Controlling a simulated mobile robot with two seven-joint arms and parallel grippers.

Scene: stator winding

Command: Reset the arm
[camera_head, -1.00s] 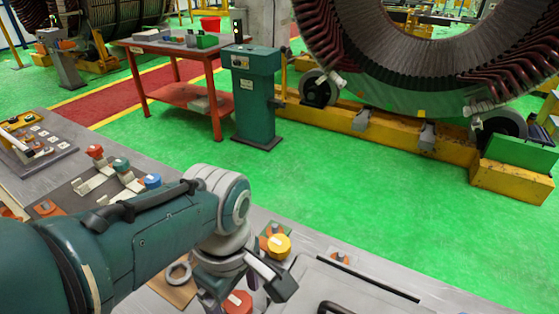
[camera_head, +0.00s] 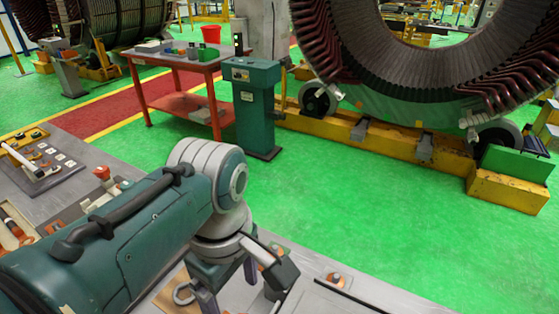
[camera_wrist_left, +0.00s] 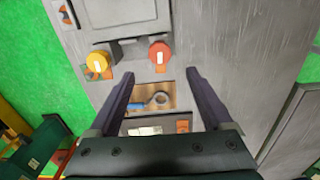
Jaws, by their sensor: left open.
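My left arm comes in from the lower left of the head view, over the workbench (camera_head: 75,192). Its gripper (camera_head: 228,297) points down at the bottom edge, partly cut off. In the left wrist view the left gripper (camera_wrist_left: 158,76) is open, with two dark fingers apart and nothing between them held. Beyond the fingertips are a yellow round knob (camera_wrist_left: 97,60) and a red round knob (camera_wrist_left: 159,55). A grey ring (camera_wrist_left: 159,99) lies in a brown recess seen between the fingers. My right gripper is not in view.
A panel with switches (camera_head: 40,160) lies at the left of the bench. Beyond are a green floor (camera_head: 340,210), a red table (camera_head: 180,103), a green pedestal (camera_head: 252,110) and a large stator (camera_head: 345,65) on a yellow base (camera_head: 370,140).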

